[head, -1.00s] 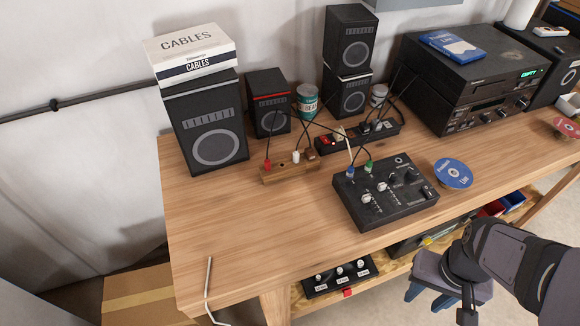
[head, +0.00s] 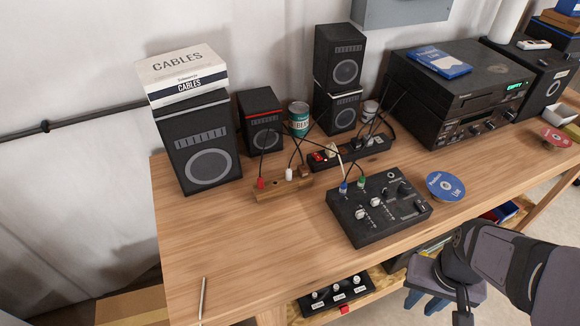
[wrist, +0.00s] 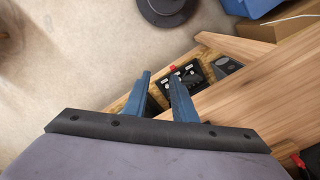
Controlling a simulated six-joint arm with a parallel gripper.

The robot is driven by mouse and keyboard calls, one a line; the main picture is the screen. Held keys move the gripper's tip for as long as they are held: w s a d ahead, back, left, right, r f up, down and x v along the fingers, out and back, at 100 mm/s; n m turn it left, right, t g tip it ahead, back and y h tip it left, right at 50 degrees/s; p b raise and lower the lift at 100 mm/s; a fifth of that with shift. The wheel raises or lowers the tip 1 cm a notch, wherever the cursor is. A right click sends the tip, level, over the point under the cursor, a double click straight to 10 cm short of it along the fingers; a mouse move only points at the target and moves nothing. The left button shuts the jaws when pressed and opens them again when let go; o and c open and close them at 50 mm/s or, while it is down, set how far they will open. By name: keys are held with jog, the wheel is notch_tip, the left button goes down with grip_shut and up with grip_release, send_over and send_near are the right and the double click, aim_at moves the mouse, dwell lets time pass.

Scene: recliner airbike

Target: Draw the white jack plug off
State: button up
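The white jack plug (head: 289,174) stands upright in a small wooden block (head: 270,195) on the table, between a red plug (head: 261,183) and a brown piece (head: 304,171). A dark cable rises from its top. My gripper (head: 425,302) is at the lower right, beyond the table's front edge and well away from the plug. In the wrist view my gripper (wrist: 157,84) has two blue fingers apart with nothing between them. The white plug is not seen in the wrist view.
A black mixer (head: 385,222) with blue and green plugs stands right of the block. A power strip (head: 350,152) lies behind; cables cross between them. Speakers (head: 205,165) line the back. A lower shelf holds a black pedal box (head: 335,296). The table's front left is mostly clear.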

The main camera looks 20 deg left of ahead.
jog(key=w+a+r+n, duration=0.1)
jog(key=w+a, duration=0.3)
jog(key=w, duration=0.1)
jog(key=w+a+r+n+t, duration=0.1)
jog(key=w+a, duration=0.3)
jog(key=w, duration=0.1)
jog(key=w+a+r+n, duration=0.1)
jog(key=w+a, duration=0.3)
jog(key=w, duration=0.2)
jog(key=shift+a+r+t, duration=0.25)
jog(key=shift+a+t, duration=0.15)
jog(key=w+a+r+n+t+y, duration=0.1)
jog(key=w+a, duration=0.2)
jog(key=a, duration=0.4)
jog(key=w+a+n, duration=0.1)
jog(key=w+a, duration=0.2)
jog(key=a, duration=0.3)
jog(key=n+y, duration=0.1)
send_near(289, 171)
jog(key=f, duration=0.2)
jog(key=shift+t, duration=0.4)
jog(key=shift+p+x, duration=2)
jog(key=shift+x, duration=1.45)
jog(key=shift+a, duration=0.15)
grip_shut()
